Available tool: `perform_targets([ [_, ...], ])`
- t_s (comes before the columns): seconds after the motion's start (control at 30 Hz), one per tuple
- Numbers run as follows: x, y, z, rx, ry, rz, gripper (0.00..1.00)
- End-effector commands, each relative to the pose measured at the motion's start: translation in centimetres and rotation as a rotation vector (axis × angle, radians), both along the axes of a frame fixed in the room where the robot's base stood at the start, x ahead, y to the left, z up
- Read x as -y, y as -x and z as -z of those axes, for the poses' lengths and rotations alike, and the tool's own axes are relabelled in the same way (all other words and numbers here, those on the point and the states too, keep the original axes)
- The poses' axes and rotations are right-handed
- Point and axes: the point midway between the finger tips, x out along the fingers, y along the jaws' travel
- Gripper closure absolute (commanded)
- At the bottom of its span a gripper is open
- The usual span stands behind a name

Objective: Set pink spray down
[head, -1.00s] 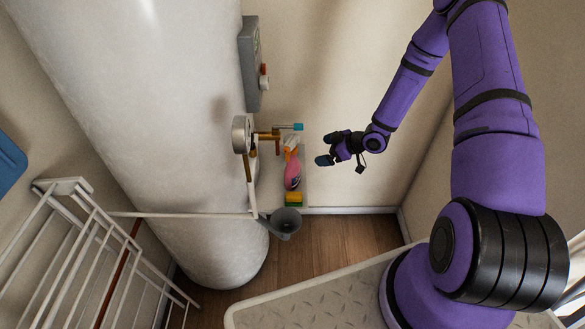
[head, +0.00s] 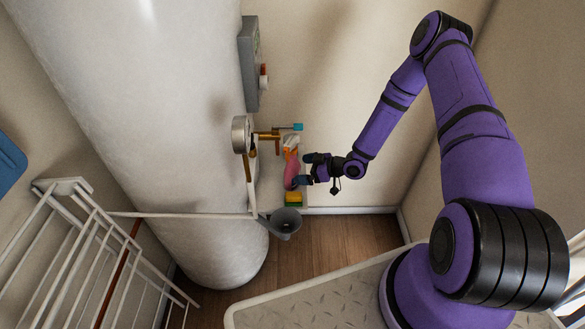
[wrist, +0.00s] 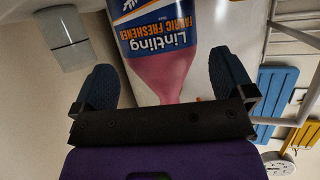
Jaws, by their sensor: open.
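The pink spray (head: 291,171) is a pink bottle with an orange and white top, near the wall beside the big white tank in the head view. In the wrist view the pink spray (wrist: 165,60) shows its blue and orange "Lintling Fabric Freshener" label and pink body between the fingers. My gripper (head: 305,170) is at the bottle's right side in the head view. In the wrist view my gripper (wrist: 165,88) is open, with one dark finger on each side of the bottle and gaps showing. What the bottle rests on is hard to tell.
A yellow and green sponge (head: 293,199) lies just below the bottle. A gauge with brass pipe (head: 242,134) and a grey funnel (head: 285,221) are close on the left. The tank (head: 170,120) and a white rack (head: 80,240) fill the left. Wooden floor shows below.

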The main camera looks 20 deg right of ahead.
Motion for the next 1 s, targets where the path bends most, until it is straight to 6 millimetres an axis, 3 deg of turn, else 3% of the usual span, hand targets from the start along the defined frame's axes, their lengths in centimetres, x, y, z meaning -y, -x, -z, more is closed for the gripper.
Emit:
perform_targets([
  [0.4,-3.4,-2.5,2.3,0.000,0.000,0.000,0.00],
  [0.63,-3.6,-2.6,2.3,0.000,0.000,0.001,0.00],
  [0.9,-3.6,-2.6,2.2,0.001,-0.001,0.001,0.62],
  [1.0,-3.5,-2.6,2.2,0.001,-0.001,0.001,0.63],
])
